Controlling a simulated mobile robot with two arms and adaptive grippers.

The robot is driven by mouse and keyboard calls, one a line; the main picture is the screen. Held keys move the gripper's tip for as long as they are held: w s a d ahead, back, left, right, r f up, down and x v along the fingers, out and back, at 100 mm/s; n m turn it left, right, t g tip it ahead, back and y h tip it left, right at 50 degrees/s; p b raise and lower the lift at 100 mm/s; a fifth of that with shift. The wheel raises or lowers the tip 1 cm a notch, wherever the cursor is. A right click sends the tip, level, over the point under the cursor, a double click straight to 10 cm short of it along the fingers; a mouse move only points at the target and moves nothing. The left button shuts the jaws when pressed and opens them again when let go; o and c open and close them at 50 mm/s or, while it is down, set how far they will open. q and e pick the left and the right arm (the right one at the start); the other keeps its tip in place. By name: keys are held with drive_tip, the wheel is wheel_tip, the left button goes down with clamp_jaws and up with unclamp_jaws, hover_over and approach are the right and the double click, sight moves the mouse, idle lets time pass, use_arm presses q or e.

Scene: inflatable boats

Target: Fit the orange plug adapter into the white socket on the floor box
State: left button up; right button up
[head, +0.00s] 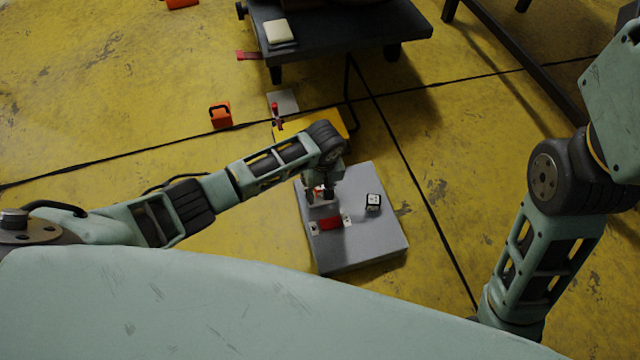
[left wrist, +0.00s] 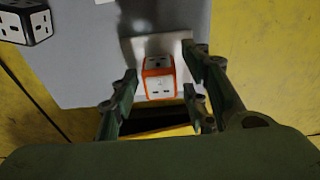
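The orange plug adapter (left wrist: 159,84) is a small white cube with orange edges and dark socket holes. In the left wrist view it stands between the two fingers of my left gripper (left wrist: 162,82), with narrow gaps at both sides. It is over a pale plate (left wrist: 150,45) on the grey floor box (head: 362,246); whether it is seated in a socket there cannot be told. In the head view my left gripper (head: 320,192) points down over the back left part of the box and partly hides the adapter. My right gripper is out of view.
A black-and-white cube adapter (head: 373,202) stands on the box's right side; it also shows in the left wrist view (left wrist: 30,22). A red part (head: 330,223) lies near my left gripper. A yellow plate (head: 310,126) and an orange block (head: 221,115) are behind. A dark table (head: 340,28) stands further back.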

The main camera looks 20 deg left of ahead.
use_arm(q)
drive_tip(key=shift+o, duration=0.3)
wheel_tip(320, 180, up, 12)
drive_tip(key=s, duration=0.1)
drive_tip(key=shift+d, duration=0.45)
idle(0.4)
